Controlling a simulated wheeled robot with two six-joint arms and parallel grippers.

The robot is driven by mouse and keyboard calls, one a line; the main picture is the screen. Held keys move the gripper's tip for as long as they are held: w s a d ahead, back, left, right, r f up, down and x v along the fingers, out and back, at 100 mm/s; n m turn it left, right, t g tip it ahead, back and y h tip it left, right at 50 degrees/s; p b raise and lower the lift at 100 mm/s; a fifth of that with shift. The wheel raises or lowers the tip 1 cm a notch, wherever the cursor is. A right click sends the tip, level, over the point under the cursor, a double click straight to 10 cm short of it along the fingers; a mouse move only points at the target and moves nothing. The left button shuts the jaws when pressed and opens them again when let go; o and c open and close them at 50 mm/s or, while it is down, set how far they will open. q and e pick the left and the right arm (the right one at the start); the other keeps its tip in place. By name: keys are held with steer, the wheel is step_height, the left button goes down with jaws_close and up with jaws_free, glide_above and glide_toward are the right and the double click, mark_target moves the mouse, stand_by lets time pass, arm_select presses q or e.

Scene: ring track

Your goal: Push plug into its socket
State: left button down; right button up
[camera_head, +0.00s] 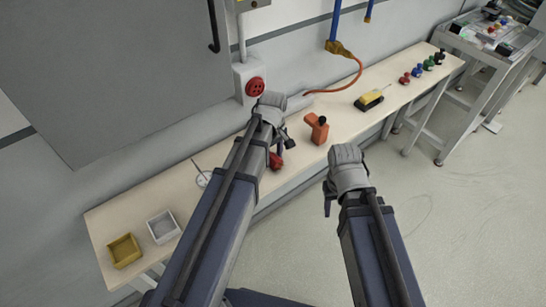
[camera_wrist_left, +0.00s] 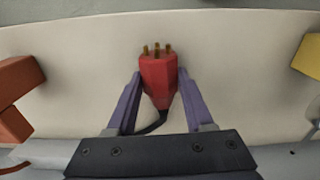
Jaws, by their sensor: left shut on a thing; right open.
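The red plug (camera_wrist_left: 158,75) sits between the two fingers of my left gripper (camera_wrist_left: 154,88) in the left wrist view, with brass pins pointing to the top of the picture and a black cable at its back. In the head view the plug (camera_head: 276,161) shows beside the left gripper (camera_head: 283,147), over the bench and partly hidden by my arm. The red round socket (camera_head: 255,87) is on a pale wall box, beyond the left gripper and apart from the plug. My right gripper (camera_head: 329,201) is open in front of the bench, with nothing seen in it.
The long bench (camera_head: 120,210) runs along the wall. An orange tool (camera_head: 317,128) stands right of the left gripper, then a yellow and black item (camera_head: 369,99) and several coloured knobs (camera_head: 429,63). A yellow bin (camera_head: 124,250) and a white bin (camera_head: 163,227) sit at left.

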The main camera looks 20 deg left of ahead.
mark_target(273, 156)
arm_select(q)
step_height(273, 156, up, 10)
steer(key=p, duration=0.9)
steer(key=shift+f, duration=0.15)
steer(key=shift+s+f, duration=0.1)
steer(key=shift+f, duration=0.05)
